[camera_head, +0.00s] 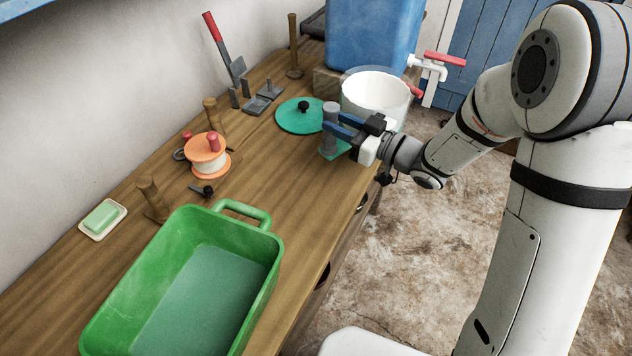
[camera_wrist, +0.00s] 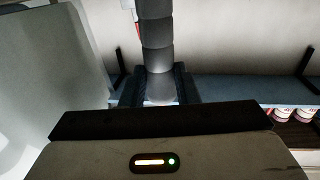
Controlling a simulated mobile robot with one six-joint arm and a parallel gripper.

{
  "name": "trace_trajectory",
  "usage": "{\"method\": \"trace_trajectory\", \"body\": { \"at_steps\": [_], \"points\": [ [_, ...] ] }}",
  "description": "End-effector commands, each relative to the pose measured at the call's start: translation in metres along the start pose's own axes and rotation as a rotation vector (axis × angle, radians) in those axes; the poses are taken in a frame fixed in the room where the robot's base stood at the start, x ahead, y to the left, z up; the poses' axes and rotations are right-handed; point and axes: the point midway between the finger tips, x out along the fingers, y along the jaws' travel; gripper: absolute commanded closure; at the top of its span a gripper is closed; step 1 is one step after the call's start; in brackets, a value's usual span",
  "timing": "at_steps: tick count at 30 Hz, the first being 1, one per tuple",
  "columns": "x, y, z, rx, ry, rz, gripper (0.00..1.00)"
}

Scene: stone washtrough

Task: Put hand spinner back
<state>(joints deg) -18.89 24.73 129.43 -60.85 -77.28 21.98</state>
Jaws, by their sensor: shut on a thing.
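My gripper (camera_head: 340,124) is shut on the upright grey handle (camera_head: 330,113) of an object with a teal base (camera_head: 334,149), near the table's right edge. I take this to be the hand spinner, but cannot be sure. In the wrist view the ribbed grey handle (camera_wrist: 157,45) stands between the two fingers. I cannot tell whether the base touches the table. A flat round teal disc (camera_head: 291,117) with a black knob lies just left of it. A white round tub (camera_head: 376,90) with a clear outer wall stands behind my gripper.
A large green basin (camera_head: 262,262) fills the near table. An orange-and-white spool (camera_head: 208,160), wooden pegs (camera_head: 214,118), a red-handled lever tool (camera_head: 222,48) and soap in a dish (camera_head: 103,218) stand along the wall side. A blue tank (camera_head: 370,35) with a red-handled tap is at the back. Bare wood (camera_head: 275,175) lies mid-table.

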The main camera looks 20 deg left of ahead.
Motion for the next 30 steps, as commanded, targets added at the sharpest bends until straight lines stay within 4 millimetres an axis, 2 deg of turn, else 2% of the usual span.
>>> {"method": "trace_trajectory", "body": {
  "at_steps": [1,3,6,9,11,18,26,30],
  "points": [
    [0.009,-0.024,-0.003,-0.007,0.005,-0.09,1.0],
    [0.015,-0.052,-0.007,-0.004,0.005,-0.198,1.0],
    [0.019,-0.083,-0.011,-0.001,0.005,-0.315,1.0],
    [0.02,-0.1,-0.012,0.001,0.004,-0.383,1.0],
    [0.02,-0.105,-0.009,0.004,0.004,-0.404,1.0],
    [0.019,-0.108,0.034,0.008,0.003,-0.413,1.0],
    [0.019,-0.107,0.056,0.004,0.005,-0.411,1.0],
    [0.018,-0.107,0.075,0.007,0.003,-0.41,1.0]
  ]
}}
